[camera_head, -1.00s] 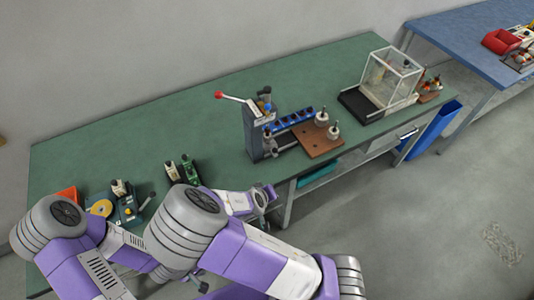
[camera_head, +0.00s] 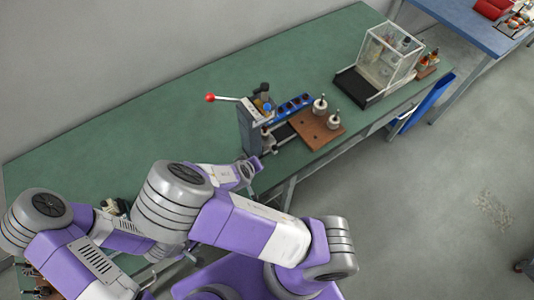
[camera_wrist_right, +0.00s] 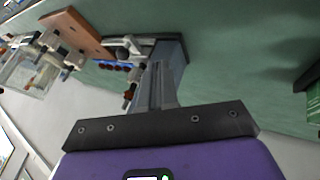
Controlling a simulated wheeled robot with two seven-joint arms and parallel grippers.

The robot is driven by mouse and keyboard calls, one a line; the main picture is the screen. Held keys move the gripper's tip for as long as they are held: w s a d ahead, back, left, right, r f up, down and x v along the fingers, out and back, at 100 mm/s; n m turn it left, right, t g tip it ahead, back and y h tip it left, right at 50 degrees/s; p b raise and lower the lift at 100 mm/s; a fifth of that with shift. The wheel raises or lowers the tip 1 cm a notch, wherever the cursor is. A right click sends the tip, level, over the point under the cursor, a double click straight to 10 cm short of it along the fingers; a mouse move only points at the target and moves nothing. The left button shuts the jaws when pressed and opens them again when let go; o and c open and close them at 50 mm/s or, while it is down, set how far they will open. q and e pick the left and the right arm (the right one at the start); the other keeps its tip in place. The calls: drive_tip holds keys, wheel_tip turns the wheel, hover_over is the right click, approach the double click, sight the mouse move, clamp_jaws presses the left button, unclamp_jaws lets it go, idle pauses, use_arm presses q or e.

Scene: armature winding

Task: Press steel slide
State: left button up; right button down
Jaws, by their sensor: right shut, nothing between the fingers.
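The press (camera_head: 249,128) stands upright near the front edge of the green bench, with a lever ending in a red knob (camera_head: 210,97). In the right wrist view its grey steel upright (camera_wrist_right: 163,75) rises just beyond my gripper. I cannot clearly tell the steel slide apart from the rest of the press. My right gripper (camera_head: 252,165) is low beside the press base, at the bench's front edge. In the wrist view its dark jaws (camera_wrist_right: 160,125) are shut and empty. Whether they touch the press cannot be told.
A blue rack (camera_head: 293,106) and a brown board (camera_head: 318,132) with metal parts lie right of the press. A clear box (camera_head: 390,55) on a black base stands farther right. The green bench top (camera_head: 130,120) behind and left of the press is clear.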

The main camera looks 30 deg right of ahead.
sight(269, 143)
drive_tip(key=b+x, duration=0.2)
drive_tip(key=x, duration=0.8)
drive_tip(key=shift+w+d+f, duration=0.1)
drive_tip(key=shift+f, duration=0.15)
drive_tip(key=shift+d+r, duration=0.25)
drive_tip(key=shift+d, duration=0.95)
drive_tip(key=shift+w+d, duration=0.15)
drive_tip(key=shift+d, duration=0.5)
